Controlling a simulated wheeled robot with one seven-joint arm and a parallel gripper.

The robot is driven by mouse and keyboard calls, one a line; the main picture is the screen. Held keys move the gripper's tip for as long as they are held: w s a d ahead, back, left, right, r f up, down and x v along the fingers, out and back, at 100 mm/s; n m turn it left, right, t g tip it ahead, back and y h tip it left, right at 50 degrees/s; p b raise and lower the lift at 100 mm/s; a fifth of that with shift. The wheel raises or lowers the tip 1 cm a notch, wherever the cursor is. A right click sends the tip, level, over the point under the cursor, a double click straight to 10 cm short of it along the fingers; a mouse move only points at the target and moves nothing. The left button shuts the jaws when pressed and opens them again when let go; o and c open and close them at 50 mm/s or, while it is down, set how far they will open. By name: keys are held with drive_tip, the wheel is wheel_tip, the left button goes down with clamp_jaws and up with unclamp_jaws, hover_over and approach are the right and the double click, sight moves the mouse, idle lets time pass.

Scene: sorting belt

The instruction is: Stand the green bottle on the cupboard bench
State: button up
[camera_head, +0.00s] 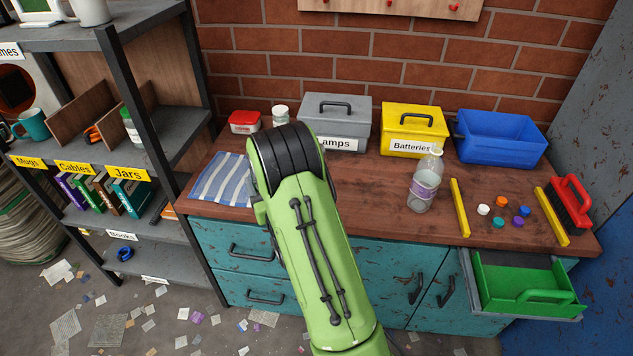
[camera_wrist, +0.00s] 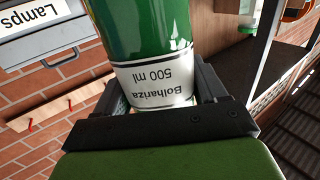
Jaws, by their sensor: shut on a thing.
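The bottle's far end runs out of the frame. In the head view my green arm reaches over the cupboard bench (camera_head: 385,187) and hides both gripper and bottle. The bench has a brown wooden top over teal doors and drawers. Whether the bottle touches the bench cannot be seen.
A striped cloth (camera_head: 222,180), grey Lamps box (camera_head: 335,112), yellow Batteries box (camera_head: 414,118), blue bin (camera_head: 500,137) and clear bottle (camera_head: 425,182) stand on the bench. Yellow bars (camera_head: 459,207), caps and a red brush (camera_head: 570,200) lie right. Shelves (camera_head: 180,132) stand left.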

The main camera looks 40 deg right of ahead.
drive_tip(key=s+d+r+m+g+h+p, duration=0.3)
drive_tip(key=s+d, duration=0.4)
drive_tip(key=d, duration=0.6)
drive_tip(key=s+d+r+m+g+h+p, duration=0.15)
drive_tip(key=s+d+r+m+h, duration=0.3)
drive_tip(key=d, duration=0.75)
wheel_tip(320, 180, down, 10)
drive_tip(key=s+n+b, duration=0.1)
drive_tip(key=b, duration=0.7)
drive_tip(key=shift+s+d+f+g+b, duration=0.15)
drive_tip(key=shift+s+g+b, duration=0.05)
drive_tip(key=shift+g+b, duration=0.25)
drive_tip(key=o, duration=1.3)
drive_tip(key=shift+h, duration=0.25)
drive_tip(key=shift+c, duration=0.2)
